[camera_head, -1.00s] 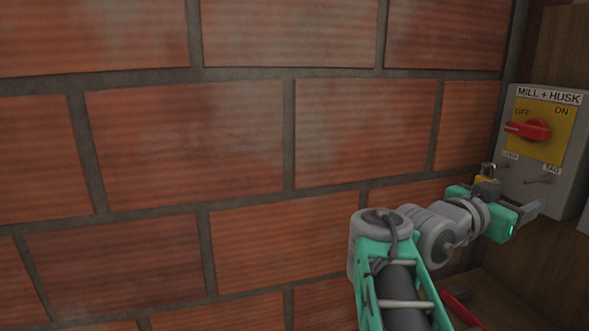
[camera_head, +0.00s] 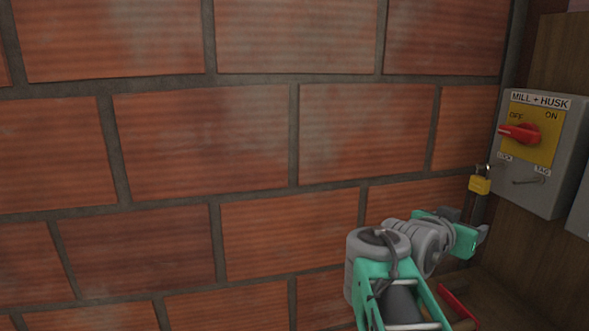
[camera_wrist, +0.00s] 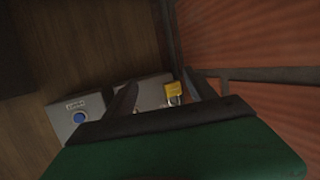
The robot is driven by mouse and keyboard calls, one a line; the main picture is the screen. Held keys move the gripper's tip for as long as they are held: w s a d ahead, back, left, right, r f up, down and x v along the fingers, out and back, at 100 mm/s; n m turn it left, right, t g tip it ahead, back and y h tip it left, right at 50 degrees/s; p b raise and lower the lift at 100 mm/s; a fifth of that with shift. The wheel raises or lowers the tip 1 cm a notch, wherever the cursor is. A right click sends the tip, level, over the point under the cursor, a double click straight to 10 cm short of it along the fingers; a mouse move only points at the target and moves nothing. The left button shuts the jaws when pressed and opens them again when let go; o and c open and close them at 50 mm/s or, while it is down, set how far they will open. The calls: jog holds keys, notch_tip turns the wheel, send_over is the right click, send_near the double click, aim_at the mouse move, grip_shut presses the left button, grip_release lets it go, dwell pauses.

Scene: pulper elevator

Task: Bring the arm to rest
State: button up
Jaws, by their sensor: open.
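My gripper (camera_head: 483,220) is open and empty, below and in front of the grey switch box (camera_head: 545,190) at the right of the head view. In the wrist view its two dark fingers stand apart (camera_wrist: 160,78). My arm is bent, low at the right of the head view. A yellow padlock (camera_head: 480,185) hangs at the box's LOCK point, just above my gripper in the head view. It also shows between the fingers in the wrist view (camera_wrist: 172,90), beyond them. The red knob (camera_head: 521,134) has its handle towards OFF.
A brick wall (camera_head: 250,130) fills the left and middle. The box is on a wooden panel (camera_head: 515,245). A red bar-like thing (camera_head: 457,305) lies low beside my arm. A second grey box with a blue button (camera_wrist: 79,118) shows in the wrist view.

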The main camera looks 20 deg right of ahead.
jog(key=w+a+f+n+t+y+p, duration=0.1)
jog(key=w+a+f+n+y, duration=0.3)
jog(key=a, duration=0.4)
jog(key=w+a+f+n+t+y+p, duration=0.1)
jog(key=w+a+f+n+y+p, duration=0.2)
jog(key=a+f, duration=0.45)
jog(key=s+a+f+n+g+y, duration=0.1)
jog(key=s+a+f+n+y, duration=0.2)
jog(key=a, duration=0.8)
jog(key=s+a+f+n+g+y+p, duration=0.1)
jog(key=s+a+f+n+g+y, duration=0.1)
jog(key=a+f, duration=0.4)
jog(key=s+a+n+y, duration=0.1)
jog(key=a+n+y, duration=0.1)
jog(key=a, duration=0.3)
jog(key=shift+s+a+f, duration=0.15)
jog(key=shift+a+f, duration=0.05)
jog(key=shift+a, duration=0.15)
jog(key=shift+d, duration=0.1)
